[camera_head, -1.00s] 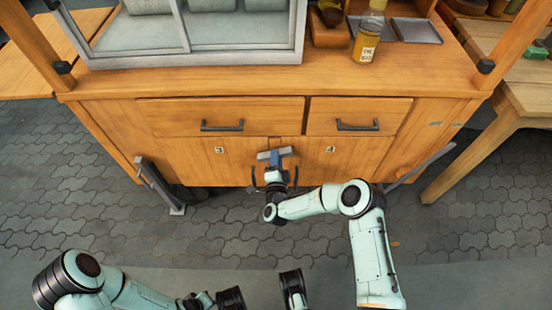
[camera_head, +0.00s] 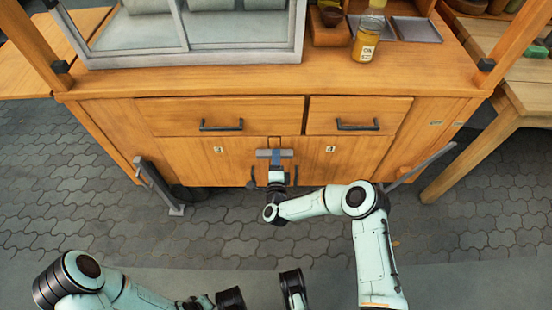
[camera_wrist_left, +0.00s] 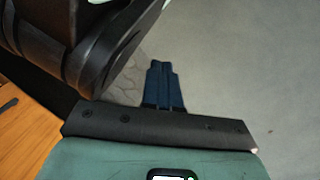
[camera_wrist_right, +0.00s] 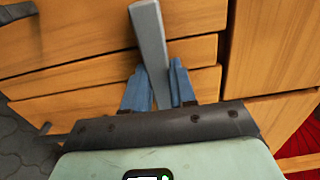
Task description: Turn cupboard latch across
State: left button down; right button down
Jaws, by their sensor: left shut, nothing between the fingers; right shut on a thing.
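The cupboard latch, a grey bar (camera_head: 268,154), lies level across the seam between the two lower cupboard doors, just under the drawers. My right gripper (camera_head: 275,166) reaches it from the front and is shut on it. In the right wrist view the latch (camera_wrist_right: 149,35) runs up from between the blue fingers (camera_wrist_right: 158,88). The gripper hides part of the latch. My left gripper (camera_wrist_left: 163,88) is shut and empty, over the floor, away from the cupboard.
The left door (camera_head: 200,170) and right door (camera_head: 350,165) are closed. Two drawers with dark handles (camera_head: 221,126) (camera_head: 358,125) sit above. A yellow jar (camera_head: 365,42) and a glass-sided case (camera_head: 190,55) stand on top. A wooden table (camera_head: 512,125) is at the right. The paved floor in front is open.

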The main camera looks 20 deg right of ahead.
jog(key=shift+a+f, duration=0.1)
jog(key=c, duration=0.9)
grip_release()
jog(key=shift+s, duration=0.1)
pick_arm(q)
jog(key=w+d+r+t+p, duration=0.1)
jog(key=w+r+p, duration=0.2)
jog(key=r, duration=0.2)
jog(key=shift+w+d+r+p, duration=0.25)
jog(key=shift+d+r+p, duration=0.05)
jog(key=shift+d+r, duration=0.05)
pick_arm(e)
jog(key=shift+v, duration=6.65)
